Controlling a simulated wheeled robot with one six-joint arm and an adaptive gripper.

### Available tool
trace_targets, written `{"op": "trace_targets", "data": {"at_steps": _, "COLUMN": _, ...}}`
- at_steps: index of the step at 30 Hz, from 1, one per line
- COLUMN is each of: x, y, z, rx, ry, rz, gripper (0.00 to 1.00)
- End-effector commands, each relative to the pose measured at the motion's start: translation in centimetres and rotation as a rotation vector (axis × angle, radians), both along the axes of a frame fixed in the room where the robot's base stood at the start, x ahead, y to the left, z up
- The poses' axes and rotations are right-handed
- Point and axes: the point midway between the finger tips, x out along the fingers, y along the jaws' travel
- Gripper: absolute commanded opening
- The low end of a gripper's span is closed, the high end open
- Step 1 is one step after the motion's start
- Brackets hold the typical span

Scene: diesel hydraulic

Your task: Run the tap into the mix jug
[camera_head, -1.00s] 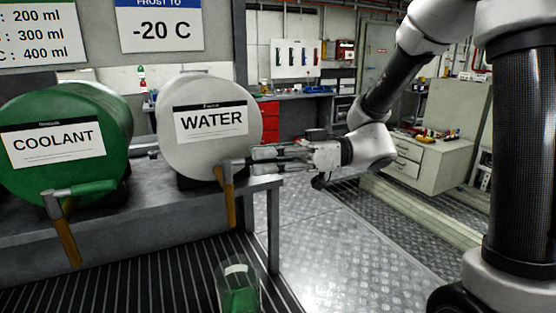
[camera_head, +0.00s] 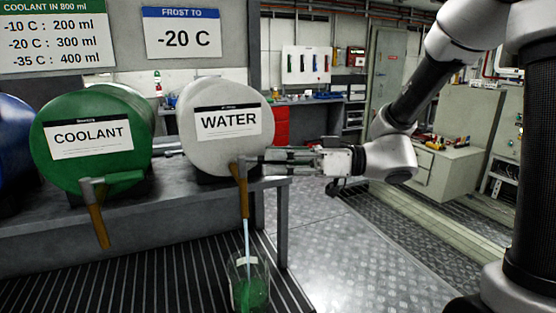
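The white WATER barrel (camera_head: 224,150) lies on the bench with its tap (camera_head: 243,192) at the front. A thin pale stream (camera_head: 247,237) runs from the tap's spout down into the mix jug (camera_head: 249,270). The clear jug stands below on the ribbed surface, with green liquid in it and a pale label near its rim. My gripper (camera_head: 268,161) reaches from the right to the tap's handle, its fingers at the handle's level. Whether the fingers are closed on the handle is too small to tell.
The green COOLANT barrel (camera_head: 92,140) with its own tap (camera_head: 97,205) stands left of the water, and a blue barrel (camera_head: 14,140) is cut off at the left edge. A mixing chart (camera_head: 55,38) and a "FROST TO -20 C" sign (camera_head: 182,32) hang above. Plated floor lies open at right.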

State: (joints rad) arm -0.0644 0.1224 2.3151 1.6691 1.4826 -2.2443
Motion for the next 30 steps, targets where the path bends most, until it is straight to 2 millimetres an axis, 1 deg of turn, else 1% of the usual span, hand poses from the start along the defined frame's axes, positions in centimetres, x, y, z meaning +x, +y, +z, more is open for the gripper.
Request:
{"op": "trace_targets", "data": {"at_steps": 2, "x": 0.0, "y": -0.6, "z": -0.1, "rx": 0.0, "ry": 0.002, "rz": -0.002, "gripper": 0.37}}
{"op": "trace_targets", "data": {"at_steps": 5, "x": 0.0, "y": -2.1, "z": 0.0, "rx": 0.001, "ry": 0.001, "rz": -0.005, "gripper": 0.37}}
{"op": "trace_targets", "data": {"at_steps": 12, "x": -0.3, "y": -7.6, "z": 0.1, "rx": 0.004, "ry": -0.001, "rz": -0.009, "gripper": 0.37}}
{"op": "trace_targets", "data": {"at_steps": 15, "x": -0.5, "y": -9.4, "z": 0.1, "rx": 0.005, "ry": 0.0, "rz": -0.007, "gripper": 0.37}}
{"op": "trace_targets", "data": {"at_steps": 18, "x": -0.6, "y": -10.8, "z": 0.1, "rx": 0.006, "ry": -0.001, "rz": -0.006, "gripper": 0.37}}
{"op": "trace_targets", "data": {"at_steps": 22, "x": -0.7, "y": -11.7, "z": 0.1, "rx": 0.005, "ry": -0.001, "rz": -0.005, "gripper": 0.37}}
{"op": "trace_targets", "data": {"at_steps": 30, "x": -0.8, "y": -11.9, "z": 0.2, "rx": 0.006, "ry": -0.002, "rz": -0.002, "gripper": 0.37}}
